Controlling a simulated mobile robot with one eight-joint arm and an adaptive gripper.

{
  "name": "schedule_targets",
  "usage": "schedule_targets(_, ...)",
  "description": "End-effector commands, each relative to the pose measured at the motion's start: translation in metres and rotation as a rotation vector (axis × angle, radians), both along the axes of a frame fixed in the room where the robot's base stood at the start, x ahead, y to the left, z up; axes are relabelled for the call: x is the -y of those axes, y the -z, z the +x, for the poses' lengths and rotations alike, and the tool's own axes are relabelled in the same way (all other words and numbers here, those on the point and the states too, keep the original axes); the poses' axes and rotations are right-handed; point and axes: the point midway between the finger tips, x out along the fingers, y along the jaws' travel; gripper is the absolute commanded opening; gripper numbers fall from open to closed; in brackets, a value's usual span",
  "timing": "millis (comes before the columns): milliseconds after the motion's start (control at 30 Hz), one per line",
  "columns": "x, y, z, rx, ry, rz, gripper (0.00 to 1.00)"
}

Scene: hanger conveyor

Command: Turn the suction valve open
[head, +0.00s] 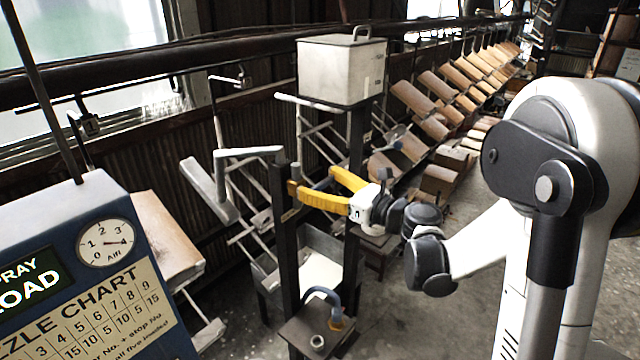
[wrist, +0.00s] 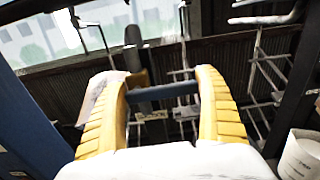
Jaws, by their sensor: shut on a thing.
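My gripper (head: 314,181) has yellow fingers and is at a dark upright post (head: 287,240) in the middle of the head view. In the wrist view my gripper (wrist: 155,82) has a dark horizontal bar (wrist: 165,90) across the gap between its fingers, and it is shut on this bar. The bar looks like the suction valve's handle, but the valve body cannot be made out. A grey bent pipe (head: 248,153) stands at the post's top, left of the fingers. The fingers hide part of the bar in the head view.
A pale lidded tank (head: 340,72) stands on a tall stand behind my gripper. A blue panel (head: 70,215) with a dial and chart is at the near left. A small table (head: 316,328) holds a blue curved handle (head: 325,294). Hanging racks line the back.

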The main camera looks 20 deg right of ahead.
Motion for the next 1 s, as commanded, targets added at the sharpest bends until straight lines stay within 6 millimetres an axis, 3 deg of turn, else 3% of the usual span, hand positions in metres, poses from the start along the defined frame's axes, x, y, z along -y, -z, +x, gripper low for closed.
schedule_targets(367,-0.002,-0.006,-0.002,0.121,0.0,-0.169,0.43)
schedule_targets(1000,-0.015,-0.022,-0.012,0.477,-0.001,-0.66,0.43)
